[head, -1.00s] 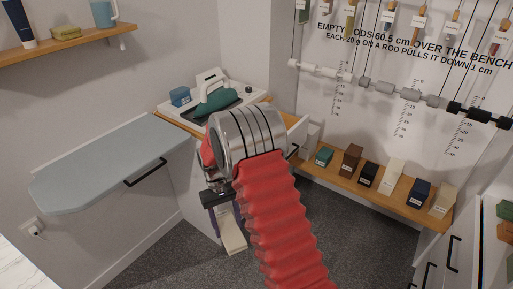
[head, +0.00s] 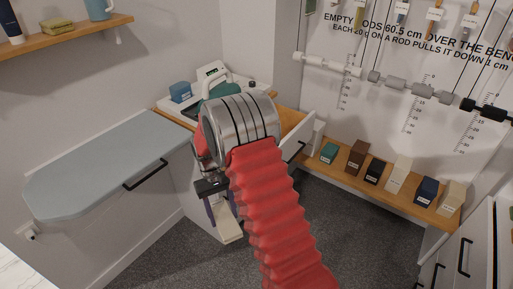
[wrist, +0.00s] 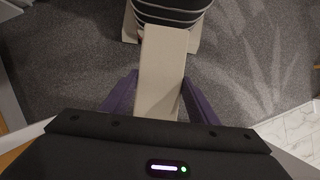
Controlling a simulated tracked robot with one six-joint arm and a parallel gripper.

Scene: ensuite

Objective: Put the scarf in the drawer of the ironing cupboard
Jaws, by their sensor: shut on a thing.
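My gripper (wrist: 160,105) has two purple fingers closed on a beige strip (wrist: 163,70), which appears to be the scarf. The strip also shows below the dark gripper body in the head view (head: 230,232). It is held above the grey carpet, in front of the ironing cupboard. The cupboard's drawer (head: 296,137) stands open to the right of my silver wrist, with a dark handle on its front. My wrist hides part of the cupboard and drawer. The drawer's inside is mostly hidden.
A pale blue-grey ironing board (head: 100,165) sticks out at left. A low wooden shelf (head: 345,178) with several small boxes runs along the right wall. Open carpet (head: 345,240) lies between.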

